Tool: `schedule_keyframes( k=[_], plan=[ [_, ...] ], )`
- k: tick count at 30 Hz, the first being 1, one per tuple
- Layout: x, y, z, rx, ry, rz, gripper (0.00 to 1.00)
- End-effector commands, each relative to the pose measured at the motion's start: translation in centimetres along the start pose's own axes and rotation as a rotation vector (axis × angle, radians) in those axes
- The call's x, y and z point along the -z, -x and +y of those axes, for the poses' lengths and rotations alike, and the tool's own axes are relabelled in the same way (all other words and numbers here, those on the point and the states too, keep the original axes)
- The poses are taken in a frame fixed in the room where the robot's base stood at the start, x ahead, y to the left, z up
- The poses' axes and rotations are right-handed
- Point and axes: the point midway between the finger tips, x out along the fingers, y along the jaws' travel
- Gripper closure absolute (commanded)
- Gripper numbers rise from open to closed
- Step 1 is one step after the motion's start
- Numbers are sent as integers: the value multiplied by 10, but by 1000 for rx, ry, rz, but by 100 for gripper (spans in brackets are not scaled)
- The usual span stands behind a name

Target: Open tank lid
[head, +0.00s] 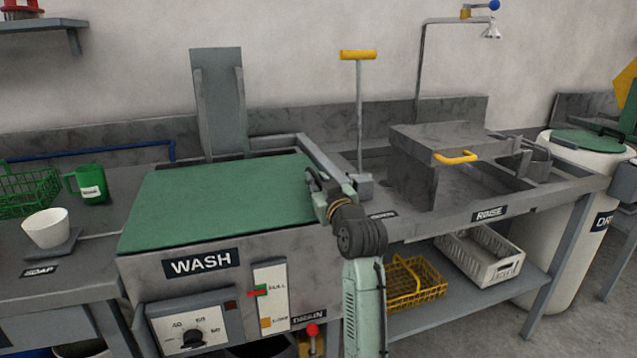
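The wash tank (143,273) stands left of centre with a "WASH" label on its front. Its flat green lid (215,200) lies over the top and looks closed. No handle shows on the lid. My gripper (313,180) is at the right edge of the lid, near the tank's right rim. My arm comes up from the bottom of the picture and its wrist hides the tank's front right corner. The fingers are small and partly hidden, so I cannot tell whether they touch the lid or hold anything.
A yellow T-handle (358,55) on a rod rises just right of my gripper. A grey upright panel (220,105) stands behind the lid. The rinse station's grey box (415,180) with a yellow handle is at right. A white cup (47,228) and green mug (89,185) stand left.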

Motion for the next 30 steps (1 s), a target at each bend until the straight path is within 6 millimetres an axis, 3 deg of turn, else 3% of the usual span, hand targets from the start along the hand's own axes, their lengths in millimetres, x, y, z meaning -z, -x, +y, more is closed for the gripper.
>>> schedule_keyframes(
  k=[7,30],
  plan=[
    [0,0,0,0,0,0,100],
    [7,1,2,0,13,1,100]
  ],
)
